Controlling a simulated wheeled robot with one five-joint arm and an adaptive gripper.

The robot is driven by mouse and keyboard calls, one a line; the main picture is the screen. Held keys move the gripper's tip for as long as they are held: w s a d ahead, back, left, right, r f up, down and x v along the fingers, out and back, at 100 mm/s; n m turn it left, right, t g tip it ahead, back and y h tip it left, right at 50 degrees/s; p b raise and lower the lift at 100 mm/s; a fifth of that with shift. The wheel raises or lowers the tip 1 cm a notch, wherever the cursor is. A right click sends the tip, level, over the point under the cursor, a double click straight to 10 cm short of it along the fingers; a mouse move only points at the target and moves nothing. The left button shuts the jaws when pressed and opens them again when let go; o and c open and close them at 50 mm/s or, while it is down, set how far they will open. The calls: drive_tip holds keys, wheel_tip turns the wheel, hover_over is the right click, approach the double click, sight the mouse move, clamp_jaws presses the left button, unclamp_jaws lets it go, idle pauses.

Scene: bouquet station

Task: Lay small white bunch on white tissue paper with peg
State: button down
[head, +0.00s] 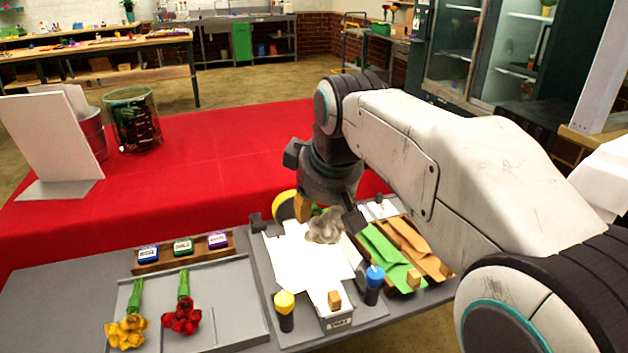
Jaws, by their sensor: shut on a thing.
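The small white bunch (325,228), pale and greyish, is at my gripper (328,213), over the far part of the white tissue paper. My gripper points down and is shut on the bunch, with a bit of green stem between the fingers. Whether the bunch touches the paper I cannot tell. The white tissue paper (295,262) lies spread on the grey station, its near end on a small labelled stand. A wooden peg (334,300) sits on that near end.
Green paper (380,246) and orange paper (420,247), each with a wooden block, lie to the right. Yellow-capped (285,310) and blue-capped (374,285) bottles flank the near end. A grey tray (232,300) at left holds yellow (127,331) and red (182,317) bunches.

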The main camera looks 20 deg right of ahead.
drive_tip(key=x, duration=0.3)
drive_tip(key=shift+d, duration=0.1)
drive_tip(key=shift+w+r+m, duration=0.25)
drive_tip(key=shift+w+m, duration=0.05)
drive_tip(key=shift+w, duration=0.25)
drive_tip(key=b, duration=0.5)
hover_over(310, 252)
drive_tip(key=s, duration=0.2)
wheel_tip(310, 252, down, 5)
drive_tip(key=shift+w+f, duration=0.15)
drive_tip(key=shift+f, duration=0.05)
drive_tip(key=shift+f+b, duration=1.1)
drive_tip(key=shift+f, duration=0.25)
drive_tip(key=shift+f, duration=0.2)
drive_tip(key=shift+c, duration=2.3)
unclamp_jaws()
drive_tip(key=shift+r, duration=0.2)
